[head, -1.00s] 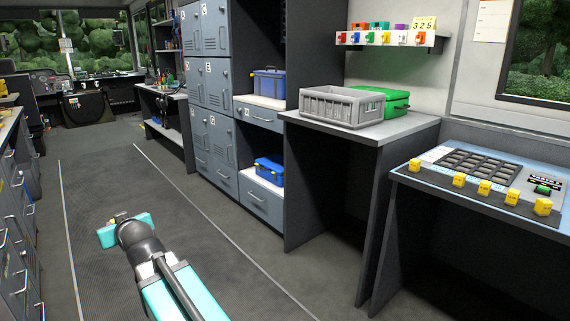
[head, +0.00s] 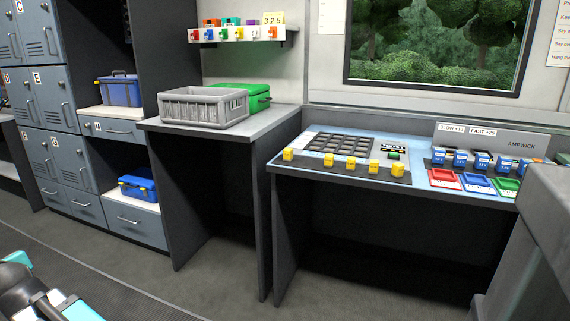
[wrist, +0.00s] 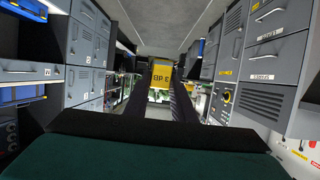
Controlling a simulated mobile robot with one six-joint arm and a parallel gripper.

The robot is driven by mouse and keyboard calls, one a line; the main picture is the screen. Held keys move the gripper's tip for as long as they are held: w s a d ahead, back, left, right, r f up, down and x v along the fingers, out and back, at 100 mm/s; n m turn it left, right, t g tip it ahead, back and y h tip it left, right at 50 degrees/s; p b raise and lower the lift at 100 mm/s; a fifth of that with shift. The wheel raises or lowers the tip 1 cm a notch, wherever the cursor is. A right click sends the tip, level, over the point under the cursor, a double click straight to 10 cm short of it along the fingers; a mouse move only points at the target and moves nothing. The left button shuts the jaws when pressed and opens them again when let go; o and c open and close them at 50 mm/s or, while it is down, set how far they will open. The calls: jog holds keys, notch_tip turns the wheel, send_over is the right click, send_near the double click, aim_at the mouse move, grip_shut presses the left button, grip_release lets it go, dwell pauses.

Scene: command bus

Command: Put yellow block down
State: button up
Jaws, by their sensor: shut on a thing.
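In the wrist view a yellow block (wrist: 161,77) with dark lettering sits between the two dark fingers of my gripper (wrist: 162,88), which is shut on it. The lettering reads upside down. In the head view only part of my arm shows at the lower left, and neither the fingers nor the held block can be seen there. Several yellow blocks (head: 330,160) stand in a row along the front of a desk panel (head: 312,170) with a dark grid (head: 342,144).
Right of the grid are blue blocks (head: 460,159) and red, blue and green trays (head: 474,181). A grey crate (head: 205,107) and green case (head: 243,97) stand on the left counter. A grey surface (head: 555,200) blocks the lower right. The floor (head: 210,285) before the desks is clear.

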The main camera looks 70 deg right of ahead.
jog(key=s+d+r+m+g+h+p, duration=0.2)
jog(key=s+d+m+h+p, duration=0.3)
jog(key=d, duration=1)
jog(key=s+d+r+m+g+h, duration=0.15)
jog(key=s+d, duration=0.55)
jog(key=d, duration=0.8)
jog(key=s+d+r+m+g+h+p, duration=0.25)
jog(key=s+d+m+h, duration=0.35)
jog(key=d, duration=0.9)
jog(key=s+d+r+m+g+p, duration=0.2)
jog(key=s+d, duration=0.4)
jog(key=s, duration=0.7)
jog(key=s+d+r+m+g+p, duration=0.3)
jog(key=s+d+g, duration=0.3)
jog(key=s, duration=0.7)
jog(key=s+d+r+m+g+p, duration=0.2)
jog(key=s+d, duration=0.5)
jog(key=s, duration=0.6)
jog(key=r+m+g, duration=0.1)
jog(key=m+g, duration=0.1)
jog(key=shift+s+d+r+g, duration=0.25)
jog(key=shift+d+r+g, duration=0.05)
jog(key=shift+d+g, duration=0.1)
jog(key=shift+h, duration=0.25)
